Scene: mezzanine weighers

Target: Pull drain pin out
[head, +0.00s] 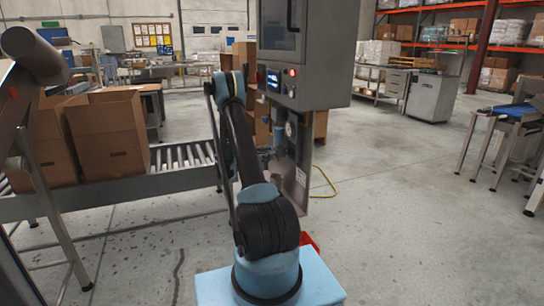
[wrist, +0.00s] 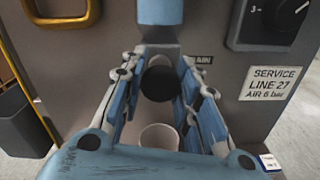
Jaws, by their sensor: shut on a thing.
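The drain pin (wrist: 160,84) shows in the wrist view as a dark round knob, seen end-on, in front of a grey panel (wrist: 215,85). My gripper (wrist: 157,72) has its blue-padded fingers on both sides of the knob and is shut on it. The knob's far side and any shaft behind it are hidden. A label ending in "AIN" is partly covered by the right finger. In the head view my arm stands before the grey cabinet (head: 300,172), and I cannot make out the gripper or pin clearly there.
Below the knob is a pale round cup-like part (wrist: 160,136). A blue cylinder (wrist: 160,12) hangs above, a yellow handle (wrist: 64,20) upper left, a black dial (wrist: 283,18) upper right. A roller conveyor (head: 180,165) with cartons (head: 108,135) stands left.

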